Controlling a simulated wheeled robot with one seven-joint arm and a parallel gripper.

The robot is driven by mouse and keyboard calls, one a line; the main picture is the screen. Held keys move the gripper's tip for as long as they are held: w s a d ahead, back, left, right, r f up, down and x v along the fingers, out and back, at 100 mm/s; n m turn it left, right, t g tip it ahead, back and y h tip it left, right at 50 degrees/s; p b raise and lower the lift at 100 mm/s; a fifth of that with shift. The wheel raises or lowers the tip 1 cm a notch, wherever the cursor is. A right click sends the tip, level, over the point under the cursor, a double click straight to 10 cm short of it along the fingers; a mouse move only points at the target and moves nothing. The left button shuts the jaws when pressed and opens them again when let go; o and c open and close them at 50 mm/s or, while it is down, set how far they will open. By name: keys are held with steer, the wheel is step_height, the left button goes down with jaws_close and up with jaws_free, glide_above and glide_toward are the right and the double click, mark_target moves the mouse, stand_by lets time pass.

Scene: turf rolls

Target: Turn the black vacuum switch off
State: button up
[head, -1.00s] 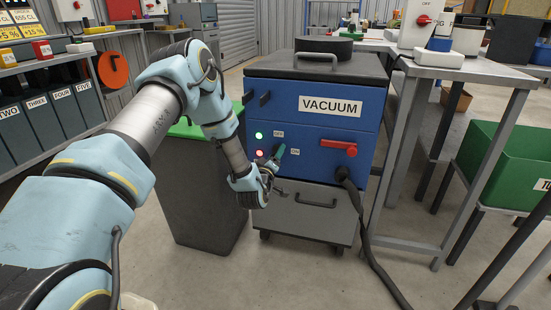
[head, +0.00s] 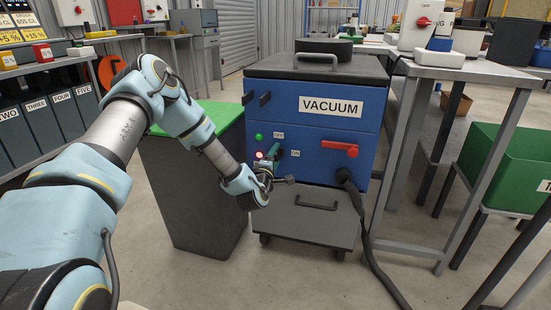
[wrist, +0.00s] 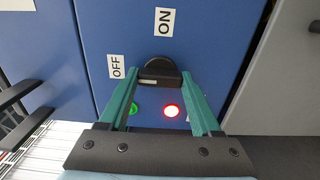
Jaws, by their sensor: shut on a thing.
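The black vacuum switch (wrist: 160,68) sits on the blue panel of the vacuum unit (head: 340,130). My gripper (wrist: 160,82) is shut on it, with one teal finger at each side. In the head view my gripper (head: 273,156) reaches the panel from the left and its fingers mostly hide the switch. I cannot tell which label the switch points to. The red lamp (wrist: 171,110) glows brightly; the green lamp (wrist: 133,108) looks dimmer.
A red handle (head: 339,149) and a thick black hose (head: 362,220) are right of the switch. A dark bin with a green lid (head: 215,118) stands close under my arm. A metal table (head: 450,70) flanks the unit's right side.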

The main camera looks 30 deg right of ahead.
stand_by(0.5)
steer(key=o, duration=1.4)
steer(key=p+v, duration=0.1)
steer(key=v, duration=0.9)
steer(key=shift+s+a, duration=0.3)
steer(key=shift+w, duration=0.1)
